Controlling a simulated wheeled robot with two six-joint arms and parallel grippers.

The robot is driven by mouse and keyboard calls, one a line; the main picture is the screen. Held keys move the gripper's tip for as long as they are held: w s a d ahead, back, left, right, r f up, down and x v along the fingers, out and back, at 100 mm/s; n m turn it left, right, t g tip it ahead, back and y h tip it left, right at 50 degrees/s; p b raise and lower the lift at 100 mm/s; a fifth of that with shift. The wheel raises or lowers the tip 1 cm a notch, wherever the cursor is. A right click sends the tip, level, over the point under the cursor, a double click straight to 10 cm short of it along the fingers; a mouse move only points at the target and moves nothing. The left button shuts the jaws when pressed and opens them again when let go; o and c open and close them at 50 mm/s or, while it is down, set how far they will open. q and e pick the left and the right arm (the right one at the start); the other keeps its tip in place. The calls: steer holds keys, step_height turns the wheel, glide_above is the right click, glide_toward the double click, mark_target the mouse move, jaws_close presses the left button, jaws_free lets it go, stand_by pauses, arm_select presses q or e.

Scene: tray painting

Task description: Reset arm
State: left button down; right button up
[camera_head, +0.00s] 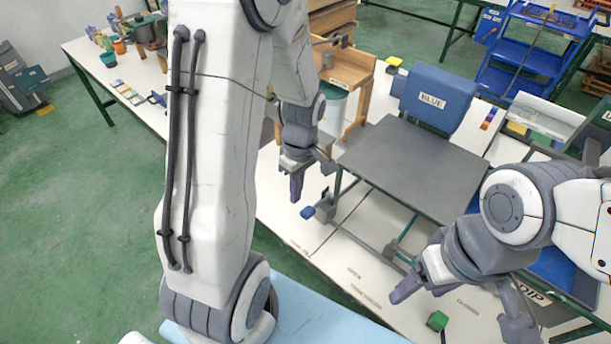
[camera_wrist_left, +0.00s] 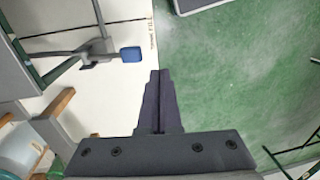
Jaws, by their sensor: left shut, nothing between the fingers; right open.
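My left gripper (camera_head: 296,190) is shut and empty, pointing down above the white table to the left of the grey tray (camera_head: 415,165). In the left wrist view its fingers (camera_wrist_left: 160,75) are together with nothing between them. A blue-tipped lever (camera_head: 308,212) is close by in the picture; its blue end (camera_wrist_left: 131,54) shows up and left of the fingertips in the wrist view. My right gripper (camera_head: 398,295) is at the lower right, in front of the tray, seen side-on. It is open and nothing shows in it.
A blue box labelled BLUE (camera_head: 436,97) stands behind the tray. A green block (camera_head: 437,320) lies near my right gripper. A wooden rack (camera_head: 347,75) stands behind my left gripper. A blue cart (camera_head: 530,55) is at the back right. Green floor (camera_head: 80,210) is open at the left.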

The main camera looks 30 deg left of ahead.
arm_select(q)
steer(key=s+d+r+m+t, duration=0.1)
steer(key=s+d+r+m, duration=0.2)
steer(key=d+r+m, duration=0.5)
steer(key=s+d+r+m+h, duration=0.1)
steer(key=s+d+r+m, duration=0.2)
steer(key=s+d+m, duration=0.8)
steer(key=m, duration=0.3)
steer(key=shift+s+d+r+m, duration=0.25)
steer(key=shift+s+r+m, duration=0.05)
steer(key=shift+r+m, duration=0.1)
